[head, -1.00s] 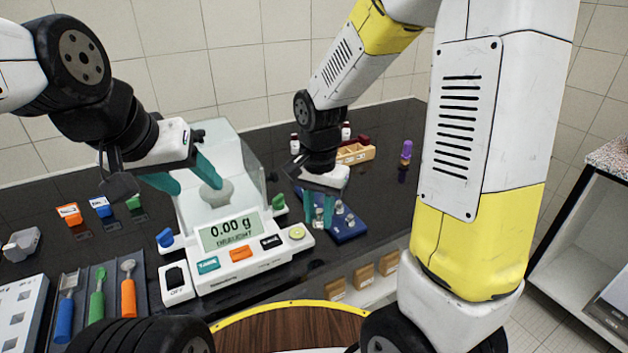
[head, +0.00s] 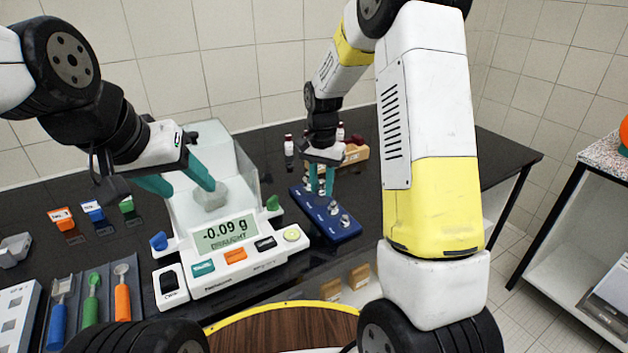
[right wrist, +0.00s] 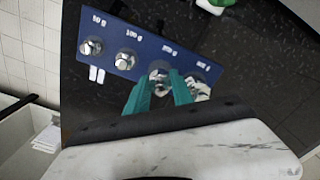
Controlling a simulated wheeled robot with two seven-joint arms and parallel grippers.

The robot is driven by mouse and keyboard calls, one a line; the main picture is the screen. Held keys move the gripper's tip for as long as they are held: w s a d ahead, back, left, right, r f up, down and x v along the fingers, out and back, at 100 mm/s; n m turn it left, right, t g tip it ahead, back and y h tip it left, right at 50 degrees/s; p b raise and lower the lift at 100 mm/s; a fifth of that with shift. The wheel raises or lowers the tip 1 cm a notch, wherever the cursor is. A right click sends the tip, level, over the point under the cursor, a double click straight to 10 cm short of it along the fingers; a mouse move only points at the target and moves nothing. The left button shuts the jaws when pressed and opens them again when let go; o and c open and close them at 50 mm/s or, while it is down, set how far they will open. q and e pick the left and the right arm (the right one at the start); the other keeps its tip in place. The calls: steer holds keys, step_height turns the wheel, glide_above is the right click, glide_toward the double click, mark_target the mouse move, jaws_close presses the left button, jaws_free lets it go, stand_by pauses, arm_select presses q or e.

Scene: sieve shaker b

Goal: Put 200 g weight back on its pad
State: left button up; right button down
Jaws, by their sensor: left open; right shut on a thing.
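The 200 g weight (right wrist: 161,88) is a small silvery metal piece between the teal fingertips of my right gripper (right wrist: 160,92). It is at the place marked 200 g on the blue weight block (right wrist: 143,39), seen in the right wrist view. I cannot tell whether it touches its pad. In the head view my right gripper (head: 321,190) points down over the blue block (head: 327,226), and its fingers largely hide the weight. Other silvery weights stand on the block at both sides. My left gripper (head: 180,183) is open at the balance, by its glass shield.
The balance (head: 226,243) reads -0.09 g and holds a grey dish (head: 210,197). Small bottles (head: 289,145) and a wooden holder (head: 354,154) stand behind the block. A tool tray (head: 66,335) and coloured clips (head: 93,211) are at left.

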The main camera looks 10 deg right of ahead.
steer(key=shift+f, duration=1.05)
steer(key=c, duration=1.1)
jaws_free()
steer(key=shift+f, duration=0.1)
